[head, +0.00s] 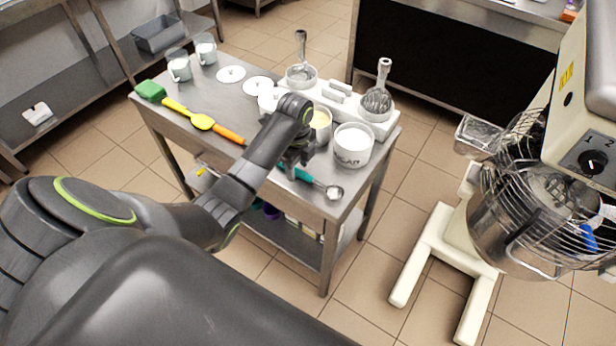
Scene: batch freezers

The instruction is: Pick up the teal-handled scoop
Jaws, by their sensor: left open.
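The teal-handled scoop (318,183) lies on the front right of the steel table (215,150). Its metal bowl points right toward the table edge, and its teal handle runs left under my left gripper. My left gripper (290,171) is open and points down at the handle's left end, which it partly hides. I cannot tell whether the fingers are around the handle or just above it. My right gripper is not in view.
Yellow and orange utensils (202,121) and a green-headed brush (150,90) lie to the left. A mixer (530,210) stands at the right.

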